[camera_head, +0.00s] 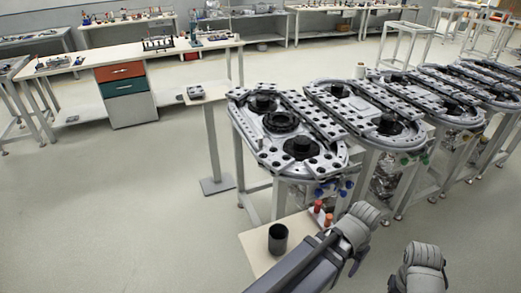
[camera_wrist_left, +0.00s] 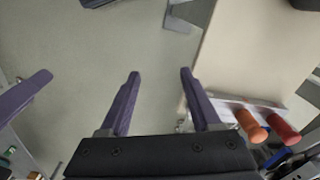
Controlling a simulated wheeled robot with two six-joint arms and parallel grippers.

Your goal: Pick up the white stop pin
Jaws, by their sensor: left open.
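I cannot make out a white stop pin for certain in either view. In the head view, an orange pin (camera_head: 317,206) and a red pin (camera_head: 328,220) stand near the edge of a small side table (camera_head: 258,262). In the left wrist view, the orange pin (camera_wrist_left: 252,126) and the red pin (camera_wrist_left: 281,129) sit by a pale metal holder (camera_wrist_left: 228,107), right of my left gripper. My left gripper (camera_wrist_left: 160,72) is open and empty, its fingers over the floor beside the table edge.
A black cup (camera_head: 278,238) stands on the side table. Ring track modules (camera_head: 290,125) on metal frames fill the middle and right. A small stand (camera_head: 210,105) is at their left. Workbenches (camera_head: 150,60) line the back. The floor at left is clear.

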